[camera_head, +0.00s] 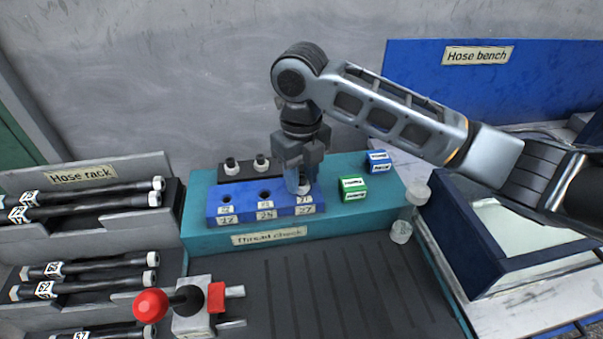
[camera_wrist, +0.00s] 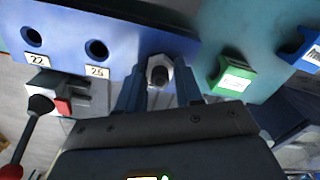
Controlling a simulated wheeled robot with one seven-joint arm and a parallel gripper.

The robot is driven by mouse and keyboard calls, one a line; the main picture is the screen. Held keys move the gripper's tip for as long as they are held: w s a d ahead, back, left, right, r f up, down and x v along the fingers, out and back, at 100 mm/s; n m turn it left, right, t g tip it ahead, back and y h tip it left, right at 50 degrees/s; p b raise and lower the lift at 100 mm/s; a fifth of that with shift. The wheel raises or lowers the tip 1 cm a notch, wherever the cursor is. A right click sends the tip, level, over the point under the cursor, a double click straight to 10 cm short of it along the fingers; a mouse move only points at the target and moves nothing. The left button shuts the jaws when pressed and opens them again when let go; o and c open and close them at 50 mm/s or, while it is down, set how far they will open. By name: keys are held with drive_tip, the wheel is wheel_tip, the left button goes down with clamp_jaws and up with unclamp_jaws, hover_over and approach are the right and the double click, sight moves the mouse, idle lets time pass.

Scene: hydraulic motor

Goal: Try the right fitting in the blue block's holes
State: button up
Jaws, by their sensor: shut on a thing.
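The blue block (camera_head: 245,197) sits on the teal "Thread check" stand (camera_head: 350,215). Its left hole (camera_head: 226,199) and middle hole (camera_head: 265,194) are empty. They also show in the wrist view, the left hole (camera_wrist: 33,37) labelled 22 and the middle hole (camera_wrist: 97,50) beside it. My gripper (camera_head: 299,186) points down at the block's right end and is shut on a light grey hex fitting (camera_wrist: 158,72) with a dark bore. The fitting also shows in the head view (camera_head: 304,189). It covers the right hole; I cannot tell how deep it sits.
Two more fittings (camera_head: 231,166) (camera_head: 261,164) stand on a black holder behind the block. A green box (camera_head: 352,189) and a small blue box (camera_head: 378,161) stand to the right. A red-knobbed lever device (camera_head: 193,307) stands in front; the hose rack (camera_head: 95,172) is at left.

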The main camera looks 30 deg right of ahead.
sight(301, 176)
drive_tip(key=shift+f, duration=0.2)
drive_tip(key=o, duration=1.2)
drive_tip(key=shift+c, duration=0.2)
drive_tip(key=shift+r+b, duration=0.45)
drive_tip(key=shift+r, duration=3.5)
